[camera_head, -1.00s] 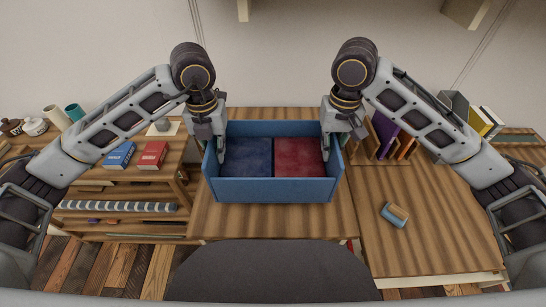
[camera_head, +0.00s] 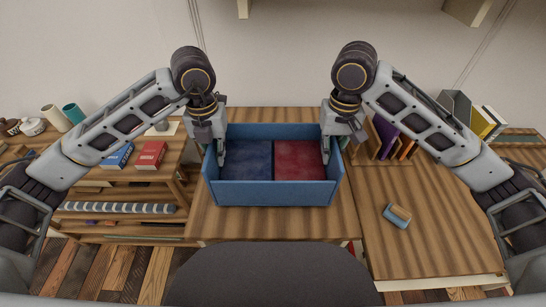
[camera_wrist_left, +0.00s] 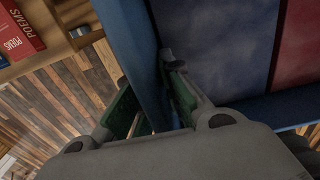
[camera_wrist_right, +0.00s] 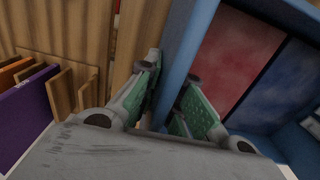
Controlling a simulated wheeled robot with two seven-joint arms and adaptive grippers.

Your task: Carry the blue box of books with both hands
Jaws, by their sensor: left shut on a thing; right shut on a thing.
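The open blue box (camera_head: 272,192) is level over the middle wooden table (camera_head: 270,222); I cannot tell whether its base touches the top. Inside lie a dark blue book (camera_head: 247,158) on the left and a red book (camera_head: 299,158) on the right. My left gripper (camera_head: 217,150) is shut on the box's left wall, one finger inside and one outside, as the left wrist view (camera_wrist_left: 152,92) shows. My right gripper (camera_head: 337,147) is shut on the right wall the same way; the right wrist view shows that wall (camera_wrist_right: 186,50) between its green-padded fingers.
On the left is a shelf unit with a small blue book (camera_head: 117,155), a red book (camera_head: 151,154) and a striped roll (camera_head: 120,207). On the right table stand upright books in a wooden rack (camera_head: 390,138) and a blue-and-tan block (camera_head: 397,215). A dark rounded shape (camera_head: 270,272) is at the front.

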